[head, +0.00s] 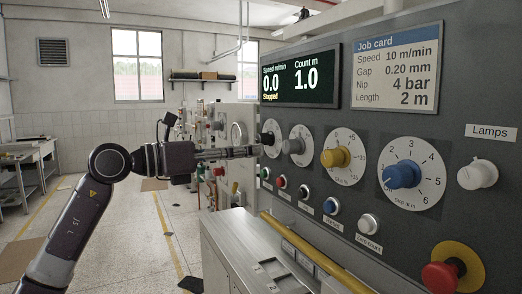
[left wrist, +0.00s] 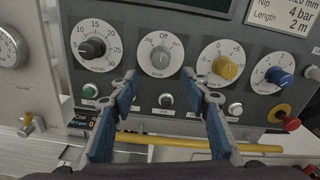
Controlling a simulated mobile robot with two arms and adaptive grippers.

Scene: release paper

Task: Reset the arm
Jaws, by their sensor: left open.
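My left arm (head: 75,235) comes in from the left in the head view. Its gripper (head: 258,150) points right toward the control panel (head: 465,220) and overlaps the area by the black knob (head: 268,139). In the left wrist view the left gripper (left wrist: 160,88) is open and empty, its blue-padded fingers wide apart. The grey Off/Jog knob (left wrist: 160,57) shows beyond and between the fingertips, with a small button (left wrist: 166,100) below it. I see no contact with the panel, but the exact gap is hard to tell. My right gripper is not in view.
Yellow (head: 335,157) and blue (head: 403,175) knobs sit farther right on the panel. A red emergency button (head: 440,276) is at the lower right. A yellow rail (head: 315,262) runs below the panel. Open floor (head: 135,225) lies behind my left arm.

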